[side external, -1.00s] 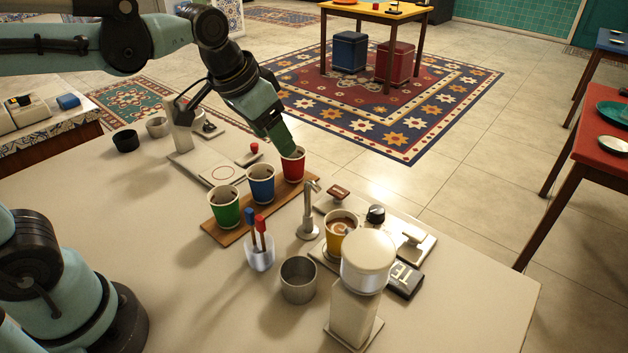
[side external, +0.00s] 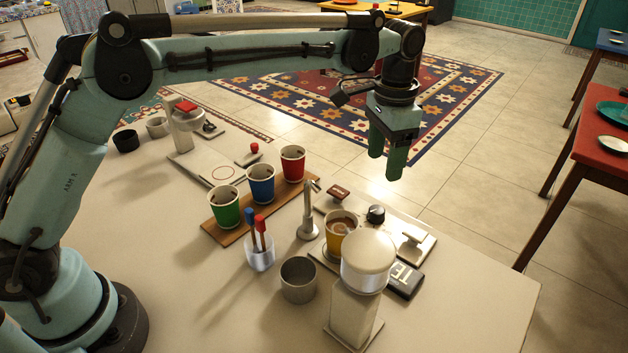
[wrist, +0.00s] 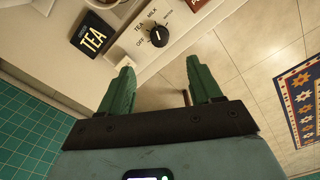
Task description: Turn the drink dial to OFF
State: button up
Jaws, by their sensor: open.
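The drink dial (side external: 376,214) is a small black knob on the pale dispenser panel. In the wrist view, the dial (wrist: 158,36) has a white mark, with the printed words OFF, TEA and MILK around its left and upper sides. I cannot tell surely which word the mark points at. My gripper (side external: 387,165) has green fingers, points down and is above the counter near the dial, apart from it. In the wrist view, my gripper (wrist: 158,72) is open and empty, its fingers spread below the dial.
A yellow cup (side external: 334,243) with a brown drink stands beside the dial. Green, blue and red cups (side external: 292,164) stand on a wooden board to the left.

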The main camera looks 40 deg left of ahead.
aim_at(377, 210)
notch_tip(377, 210, down, 12)
jog(key=shift+f, duration=0.1)
dwell(0.5)
jog(key=shift+c, duration=0.2)
jog(key=c, duration=1)
